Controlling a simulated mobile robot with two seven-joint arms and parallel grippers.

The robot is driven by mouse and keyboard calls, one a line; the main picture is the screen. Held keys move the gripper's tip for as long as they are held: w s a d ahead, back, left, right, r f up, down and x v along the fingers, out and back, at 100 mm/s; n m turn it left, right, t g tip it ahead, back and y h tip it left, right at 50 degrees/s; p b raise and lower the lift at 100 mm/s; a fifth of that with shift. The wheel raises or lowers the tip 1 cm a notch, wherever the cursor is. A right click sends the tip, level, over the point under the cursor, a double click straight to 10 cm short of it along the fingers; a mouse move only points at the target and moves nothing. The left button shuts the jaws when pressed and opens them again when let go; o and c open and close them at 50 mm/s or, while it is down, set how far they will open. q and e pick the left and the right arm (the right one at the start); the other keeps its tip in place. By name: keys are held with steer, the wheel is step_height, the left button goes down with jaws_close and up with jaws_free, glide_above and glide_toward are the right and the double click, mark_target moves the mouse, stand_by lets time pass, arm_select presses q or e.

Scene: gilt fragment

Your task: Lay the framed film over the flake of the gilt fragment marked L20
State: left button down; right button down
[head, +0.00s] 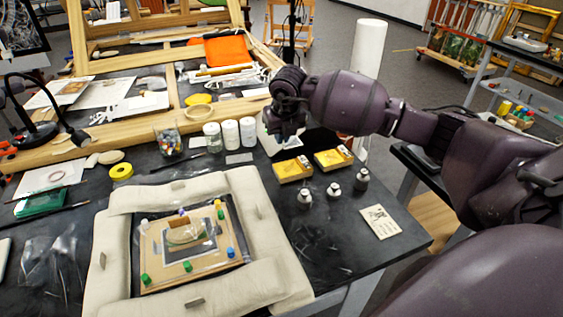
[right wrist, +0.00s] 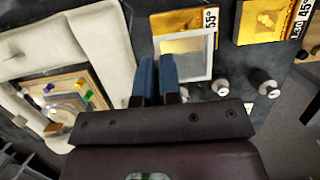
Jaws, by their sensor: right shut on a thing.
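My right gripper (head: 282,130) is above the table's middle, behind the yellow trays. In the right wrist view its two blue fingers (right wrist: 157,78) are shut on one side of a white-framed film (right wrist: 186,66), which is held in the air over a yellow tray (right wrist: 183,22). My left gripper is not in view.
Cream cushions (head: 273,284) surround the fragment, with coloured pegs around it. Several small metal-coloured weights (head: 304,199) and a printed card (head: 380,222) stand or lie nearby. White jars (head: 229,134) are behind.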

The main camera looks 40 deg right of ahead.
mark_target(280, 168)
step_height(280, 168, down, 9)
steer(key=shift+r, duration=0.1)
stand_by(0.5)
steer(key=shift+f+b, duration=0.3)
steer(key=c, duration=1.3)
jaws_free()
steer(key=p+v, duration=0.1)
steer(key=v, duration=1.1)
steer(key=shift+r, duration=0.15)
